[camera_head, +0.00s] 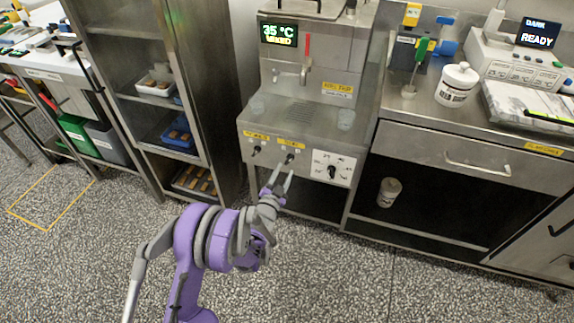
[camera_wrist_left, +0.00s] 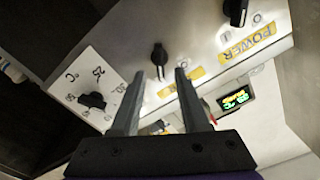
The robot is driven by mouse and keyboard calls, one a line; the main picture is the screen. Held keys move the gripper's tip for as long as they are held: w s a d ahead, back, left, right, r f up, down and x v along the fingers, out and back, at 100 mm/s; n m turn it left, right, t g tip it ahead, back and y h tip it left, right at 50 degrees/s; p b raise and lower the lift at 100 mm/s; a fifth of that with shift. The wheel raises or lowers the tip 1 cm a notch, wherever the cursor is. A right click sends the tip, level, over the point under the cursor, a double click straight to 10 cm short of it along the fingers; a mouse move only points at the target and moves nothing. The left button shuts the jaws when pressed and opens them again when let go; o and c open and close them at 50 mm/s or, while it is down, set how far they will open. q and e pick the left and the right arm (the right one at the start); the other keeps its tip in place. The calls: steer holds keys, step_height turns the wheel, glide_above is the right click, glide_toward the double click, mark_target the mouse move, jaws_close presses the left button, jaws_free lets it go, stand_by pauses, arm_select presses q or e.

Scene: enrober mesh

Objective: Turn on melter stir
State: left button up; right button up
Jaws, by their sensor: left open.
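The melter (camera_head: 300,95) is a steel unit with a lit display (camera_head: 279,34) reading about 35 °C. Its front panel has a left black knob (camera_head: 256,150), a middle black knob (camera_head: 290,158) under a yellow label, and a temperature dial (camera_head: 332,171). My left gripper (camera_head: 281,172) is open, just in front of and below the middle knob. In the left wrist view, the middle knob (camera_wrist_left: 158,56) lies just beyond the two fingertips (camera_wrist_left: 160,74), in line with the gap between them; I see no contact. The left knob (camera_wrist_left: 236,11) is labelled POWER there. The middle label is partly hidden by a finger.
A shelf rack (camera_head: 150,100) with trays stands left of the melter. A steel counter (camera_head: 420,113) with a white jar (camera_head: 457,85) and a drawer (camera_head: 470,158) is on the right. The speckled floor in front is clear.

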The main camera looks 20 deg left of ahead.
arm_select(q)
steer(key=s, duration=0.6)
steer(key=shift+a, duration=0.1)
